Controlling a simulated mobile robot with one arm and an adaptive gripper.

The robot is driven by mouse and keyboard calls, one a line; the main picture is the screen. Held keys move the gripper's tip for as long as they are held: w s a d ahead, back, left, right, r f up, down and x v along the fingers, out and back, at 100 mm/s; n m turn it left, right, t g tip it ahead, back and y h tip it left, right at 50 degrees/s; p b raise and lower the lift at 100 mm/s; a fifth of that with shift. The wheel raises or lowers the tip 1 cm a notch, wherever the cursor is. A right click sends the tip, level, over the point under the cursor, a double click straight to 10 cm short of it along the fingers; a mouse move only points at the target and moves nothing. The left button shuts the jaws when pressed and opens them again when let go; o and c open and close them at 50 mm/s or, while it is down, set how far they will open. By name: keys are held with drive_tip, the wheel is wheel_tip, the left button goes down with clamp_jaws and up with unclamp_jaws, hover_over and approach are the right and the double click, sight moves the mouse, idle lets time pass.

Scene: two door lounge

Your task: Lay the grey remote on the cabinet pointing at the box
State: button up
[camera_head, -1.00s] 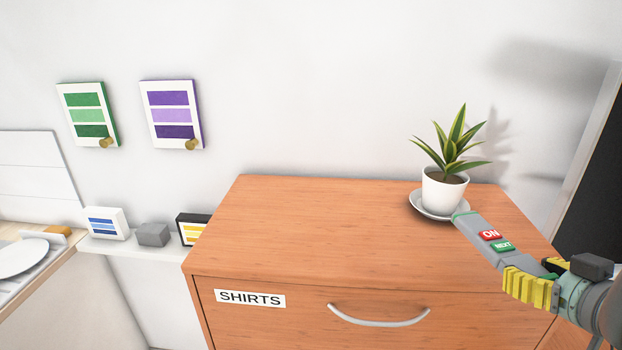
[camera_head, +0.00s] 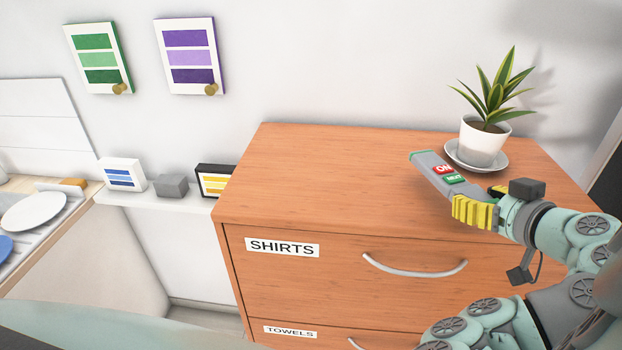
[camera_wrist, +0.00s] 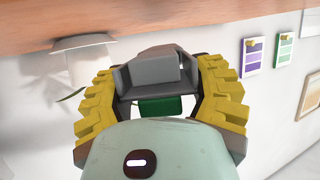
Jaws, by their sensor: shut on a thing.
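The grey remote (camera_head: 428,171), with a red ON button and a green NEXT button, is in my gripper (camera_head: 474,208), whose yellow fingers are shut on its near end. Its teal-edged far end points up and left in the head view, over the wooden cabinet (camera_head: 330,180). I cannot tell whether it touches the top. In the wrist view the remote (camera_wrist: 150,70) sits between the fingers, seen from its end. Left of the cabinet, on a low ledge, are a white box with blue stripes (camera_head: 122,174), a grey block (camera_head: 171,186) and a black-edged box with yellow stripes (camera_head: 215,181).
A potted plant (camera_head: 483,140) on a saucer (camera_head: 457,160) stands at the cabinet's back right, close to the remote. The left and middle of the top are clear. Drawers labelled SHIRTS and TOWELS face front. A plate (camera_head: 32,211) lies on a counter at left.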

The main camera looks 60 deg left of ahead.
sight(442, 179)
drive_tip(key=a+p, duration=0.1)
drive_tip(key=a, duration=0.1)
drive_tip(key=a+p, duration=0.2)
drive_tip(key=a, duration=0.1)
drive_tip(key=a+p, duration=0.1)
drive_tip(key=a, duration=0.1)
drive_tip(key=shift+w+a+f, duration=0.1)
drive_tip(key=shift+w+a, duration=0.05)
drive_tip(key=shift+w, duration=0.15)
drive_tip(key=shift+a+f+p, duration=0.2)
drive_tip(key=shift+a+p, duration=0.15)
drive_tip(key=shift+a, duration=0.15)
drive_tip(key=shift+d+f+p, duration=0.1)
drive_tip(key=shift+f+p, duration=0.95)
drive_tip(key=shift+f, duration=0.45)
drive_tip(key=shift+w+f, duration=0.1)
drive_tip(key=shift+f, duration=0.25)
drive_tip(key=shift+f, duration=0.1)
drive_tip(key=o, duration=1.3)
